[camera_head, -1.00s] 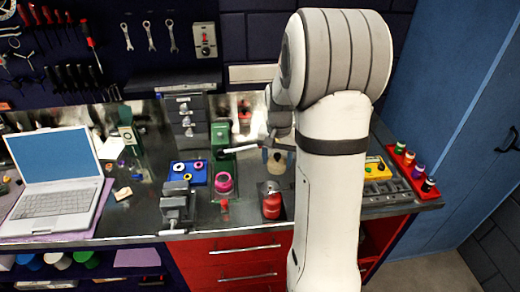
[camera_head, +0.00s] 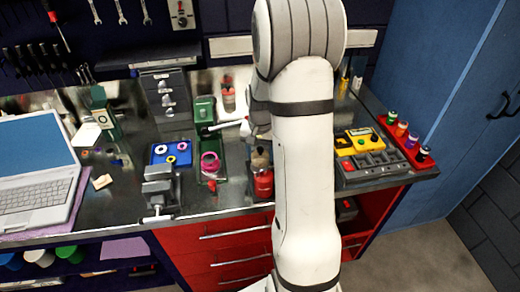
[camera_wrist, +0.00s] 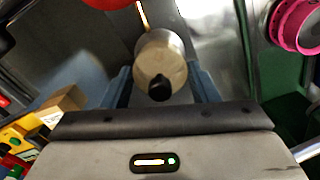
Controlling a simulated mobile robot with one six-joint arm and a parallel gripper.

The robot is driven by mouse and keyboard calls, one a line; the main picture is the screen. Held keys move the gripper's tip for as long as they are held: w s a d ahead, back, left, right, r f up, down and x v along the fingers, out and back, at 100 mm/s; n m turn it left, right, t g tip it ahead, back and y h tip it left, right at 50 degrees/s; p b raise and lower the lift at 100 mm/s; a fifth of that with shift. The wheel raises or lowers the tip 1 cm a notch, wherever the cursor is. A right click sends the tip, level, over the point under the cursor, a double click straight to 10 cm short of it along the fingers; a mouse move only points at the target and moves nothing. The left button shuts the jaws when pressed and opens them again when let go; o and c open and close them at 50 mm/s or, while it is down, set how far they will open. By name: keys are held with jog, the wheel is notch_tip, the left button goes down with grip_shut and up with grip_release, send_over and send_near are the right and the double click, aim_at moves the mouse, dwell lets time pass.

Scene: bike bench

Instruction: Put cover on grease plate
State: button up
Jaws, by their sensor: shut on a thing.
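My gripper (camera_wrist: 161,88) is shut on a tan, rounded cover (camera_wrist: 160,58) with a black knob, held between its two blue fingers in the wrist view. In the head view the cover (camera_head: 260,158) shows just left of my arm, appearing above a red can (camera_head: 263,184). The gripper itself is mostly hidden behind my arm there. I cannot make out the grease plate with certainty. Whether the cover touches anything below it cannot be told.
A blue tray (camera_head: 157,158) of rings and a vise (camera_head: 160,191) stand further left. A laptop (camera_head: 38,170) is at far left. A yellow case (camera_head: 360,142) and a red bottle rack (camera_head: 409,146) are at right.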

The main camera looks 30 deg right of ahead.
aim_at(260, 149)
jog(key=shift+f, duration=0.65)
jog(key=shift+f+b, duration=0.5)
jog(key=shift+b, duration=0.3)
dwell(1.0)
jog(key=o, duration=0.7)
jog(key=shift+r, duration=0.1)
jog(key=shift+r+p, duration=3.55)
jog(key=shift+r, duration=1.85)
jog(key=shift+a, duration=0.1)
